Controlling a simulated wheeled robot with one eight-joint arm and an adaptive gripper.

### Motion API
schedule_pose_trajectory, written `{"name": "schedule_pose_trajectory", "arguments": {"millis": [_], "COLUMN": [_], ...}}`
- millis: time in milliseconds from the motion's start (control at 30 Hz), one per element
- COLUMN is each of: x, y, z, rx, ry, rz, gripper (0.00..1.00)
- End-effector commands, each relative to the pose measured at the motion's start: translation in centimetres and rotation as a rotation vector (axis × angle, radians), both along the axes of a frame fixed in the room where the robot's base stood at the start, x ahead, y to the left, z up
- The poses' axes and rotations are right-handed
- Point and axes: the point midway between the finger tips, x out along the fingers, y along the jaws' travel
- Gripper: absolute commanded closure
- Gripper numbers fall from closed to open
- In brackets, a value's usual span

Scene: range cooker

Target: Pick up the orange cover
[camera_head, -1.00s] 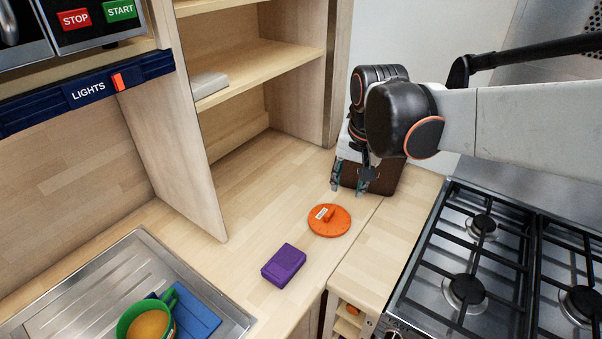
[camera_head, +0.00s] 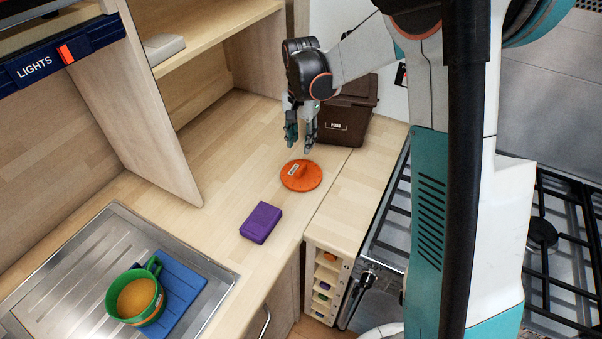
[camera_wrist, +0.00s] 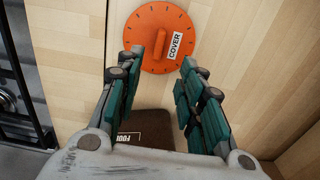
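The orange cover (camera_head: 301,176) is a round disc with a raised grip bar, lying flat on the wooden worktop. In the wrist view the orange cover (camera_wrist: 152,45) shows a white label reading COVER, just beyond my fingertips. My gripper (camera_head: 299,149) points down above the worktop, a little behind the cover. Its two fingers are apart with nothing between them, as the wrist view of my gripper (camera_wrist: 161,62) also shows. The cover appears below the fingertips and not touched by them.
A brown bin (camera_head: 347,118) stands right behind my gripper. A purple block (camera_head: 261,222) lies in front of the cover. A green pot (camera_head: 137,298) sits on a blue mat (camera_head: 184,290) at the sink. The hob (camera_head: 546,238) is to the right. The worktop left of the cover is clear.

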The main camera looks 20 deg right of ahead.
Motion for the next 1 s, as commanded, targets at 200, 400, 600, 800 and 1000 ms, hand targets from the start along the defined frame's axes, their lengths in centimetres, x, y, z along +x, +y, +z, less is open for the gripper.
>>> {"name": "schedule_pose_trajectory", "arguments": {"millis": [200, 400, 600, 800, 1000], "x": [0.0, 0.0, -0.2, -0.2, -0.3], "y": [0.0, 0.0, 0.0, 0.0, 0.0], "z": [-3.8, -4.9, -6.8, -9.6, -10.0], "rx": [0.000, 0.000, 0.000, 0.000, 0.000], "ry": [-0.001, -0.001, -0.001, -0.001, -0.001], "rz": [0.001, 0.001, 0.001, 0.001, 0.001], "gripper": [0.65, 0.65, 0.65, 0.65, 0.65]}}
